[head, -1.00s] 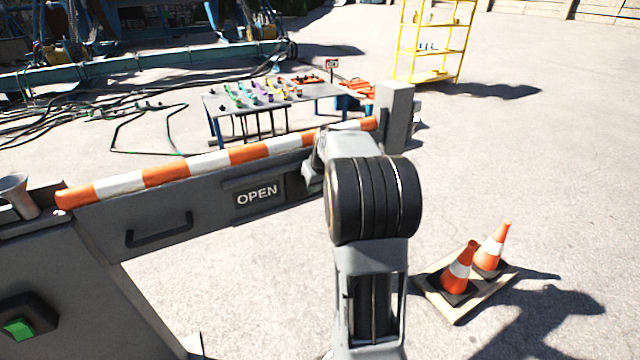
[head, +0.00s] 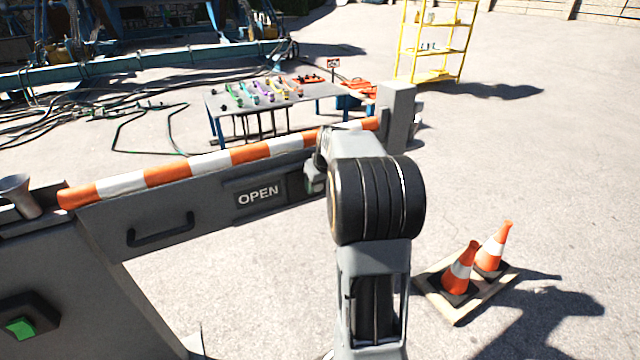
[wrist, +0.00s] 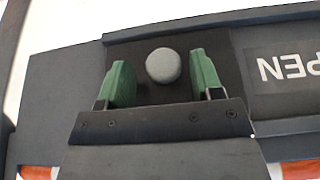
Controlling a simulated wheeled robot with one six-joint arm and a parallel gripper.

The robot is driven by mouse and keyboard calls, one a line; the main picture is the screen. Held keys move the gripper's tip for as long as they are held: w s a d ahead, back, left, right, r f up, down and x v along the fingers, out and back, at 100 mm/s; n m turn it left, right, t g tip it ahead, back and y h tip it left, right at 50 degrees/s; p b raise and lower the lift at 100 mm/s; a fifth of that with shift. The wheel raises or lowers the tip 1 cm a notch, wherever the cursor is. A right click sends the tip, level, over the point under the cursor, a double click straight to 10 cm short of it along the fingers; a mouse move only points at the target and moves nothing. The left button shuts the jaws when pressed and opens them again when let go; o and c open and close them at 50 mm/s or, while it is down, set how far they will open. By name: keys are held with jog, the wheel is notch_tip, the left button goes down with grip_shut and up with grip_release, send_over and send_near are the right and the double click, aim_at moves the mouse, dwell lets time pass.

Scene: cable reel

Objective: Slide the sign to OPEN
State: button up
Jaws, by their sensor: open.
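The sign (head: 258,195) is a dark plate reading OPEN, set in a frame on the grey barrier panel (head: 215,205). In the wrist view the sign (wrist: 285,68) appears upside down at the right. A round grey knob (wrist: 163,65) stands on a dark plate beside the lettering. My gripper (wrist: 163,80) is open, its two green fingers on either side of the knob with gaps to both.
An orange-and-white striped bar (head: 195,167) tops the panel, and a black handle (head: 160,230) is at its left. A green button (head: 20,328) is at lower left. Two traffic cones (head: 462,268) stand on a pallet at right. A table (head: 215,103) of coloured items stands behind.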

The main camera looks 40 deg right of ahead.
jog(key=p+v, duration=0.2)
jog(key=v, duration=1.1)
jog(key=shift+r+p, duration=0.2)
jog(key=shift+p, duration=0.2)
jog(key=shift+s, duration=0.1)
